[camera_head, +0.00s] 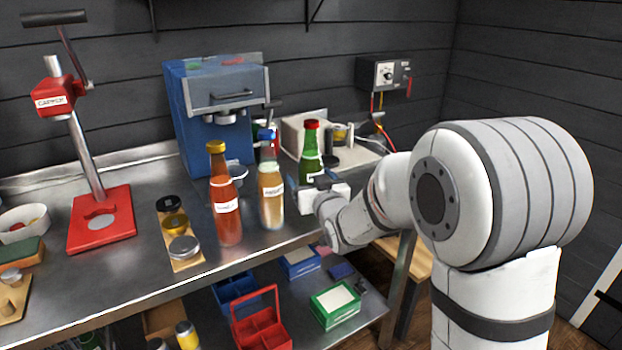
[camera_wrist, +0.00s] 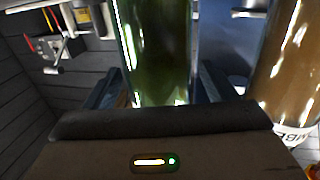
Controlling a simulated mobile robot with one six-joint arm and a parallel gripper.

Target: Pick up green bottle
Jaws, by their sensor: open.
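The green bottle (camera_head: 311,155) with a red cap stands upright on the steel bench, its lower part hidden by my gripper in the head view. In the wrist view the green bottle (camera_wrist: 158,50) fills the space between the two fingers of my gripper (camera_wrist: 160,95). My gripper (camera_head: 318,187) is open at the bottle's lower body, with one finger on each side. I cannot tell whether either finger touches the glass.
A bottle of amber liquid with a blue cap (camera_head: 271,190) stands close to the left of my gripper; the amber bottle (camera_wrist: 292,75) is at right in the wrist view. A red-orange bottle (camera_head: 225,200) stands further left. A blue machine (camera_head: 205,110) stands behind.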

